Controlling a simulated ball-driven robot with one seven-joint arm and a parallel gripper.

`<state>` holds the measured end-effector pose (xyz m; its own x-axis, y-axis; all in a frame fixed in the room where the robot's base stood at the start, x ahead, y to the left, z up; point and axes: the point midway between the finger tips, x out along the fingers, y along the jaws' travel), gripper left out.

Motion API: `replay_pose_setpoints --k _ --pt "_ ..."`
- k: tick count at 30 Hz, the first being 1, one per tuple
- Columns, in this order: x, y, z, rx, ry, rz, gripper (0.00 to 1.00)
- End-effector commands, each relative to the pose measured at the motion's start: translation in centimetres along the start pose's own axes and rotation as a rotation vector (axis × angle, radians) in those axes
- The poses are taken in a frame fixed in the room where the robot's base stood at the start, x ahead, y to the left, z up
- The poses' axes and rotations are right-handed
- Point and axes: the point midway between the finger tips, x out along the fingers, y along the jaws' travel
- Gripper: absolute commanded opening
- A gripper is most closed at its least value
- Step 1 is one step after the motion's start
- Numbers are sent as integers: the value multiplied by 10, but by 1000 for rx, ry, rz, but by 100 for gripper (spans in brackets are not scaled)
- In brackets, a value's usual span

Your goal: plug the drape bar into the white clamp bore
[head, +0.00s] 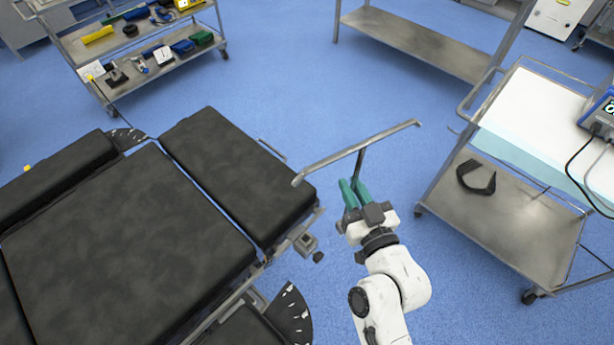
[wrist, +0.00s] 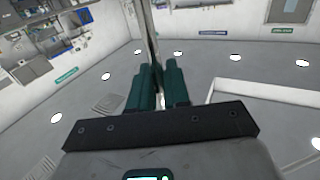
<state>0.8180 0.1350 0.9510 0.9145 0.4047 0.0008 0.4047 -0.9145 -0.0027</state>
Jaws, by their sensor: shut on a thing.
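The drape bar (head: 335,160) is a thin grey metal bar with a long crosspiece, bent ends and a post. My gripper (head: 354,190), with green fingers, is shut on the post and holds the bar in the air, right of the operating table (head: 110,240). In the wrist view the post (wrist: 152,35) rises from between the green fingers (wrist: 158,78). A small pale grey clamp (head: 305,242) with a black knob sits at the table's right side, left of and below the fingers. It looks like the task's clamp; its bore is too small to make out. The bar is apart from the clamp.
The table's black pads lie close to the bar's left end. A cart (head: 520,210) with a white top and a black item below stands to the right. An empty-shelved trolley (head: 420,45) and a tool cart (head: 150,65) stand behind. Blue floor is clear between them.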

Motion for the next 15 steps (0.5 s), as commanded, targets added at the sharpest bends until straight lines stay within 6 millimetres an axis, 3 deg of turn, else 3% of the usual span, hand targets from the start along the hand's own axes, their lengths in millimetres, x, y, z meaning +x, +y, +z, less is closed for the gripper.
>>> replay_pose_setpoints --k 3,7,10,15 --pt "12 -39 -28 -2 5 -121 0" --pt "16 -72 -51 -1 3 -224 0" --pt "17 -88 -61 0 0 -272 0" --pt "16 -96 -66 0 -3 -298 0"
